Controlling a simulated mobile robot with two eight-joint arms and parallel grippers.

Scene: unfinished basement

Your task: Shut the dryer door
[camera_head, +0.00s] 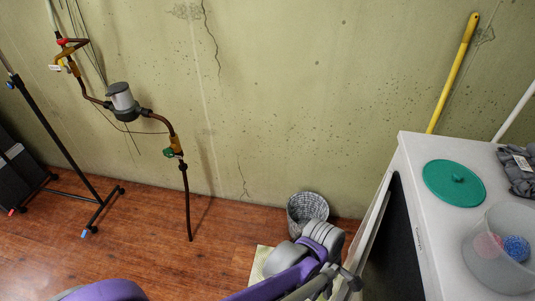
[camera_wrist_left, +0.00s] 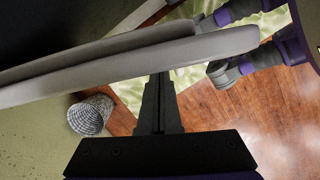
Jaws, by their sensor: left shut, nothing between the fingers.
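The dryer (camera_head: 413,170) stands at the right in the head view, with a white top and a dark front. A pale, thin panel that looks like its door (camera_head: 369,232) stands out from the front, seen nearly edge-on, so it looks open. In the left wrist view the door (camera_wrist_left: 130,63) is a light grey slab across the picture. My left gripper (camera_wrist_left: 160,90) is shut and empty, its fingertips at the slab's edge; I cannot tell whether they touch. In the head view this gripper (camera_head: 347,279) is low beside the door, partly hidden. My right gripper is not in view.
A woven basket (camera_head: 306,208) stands by the wall behind my left arm, near a pale patterned mat (camera_head: 259,264). On the dryer are a green lid (camera_head: 453,182), a clear bowl (camera_head: 486,272) with balls, and grey cloth (camera_head: 516,176). Floor at left is mostly clear.

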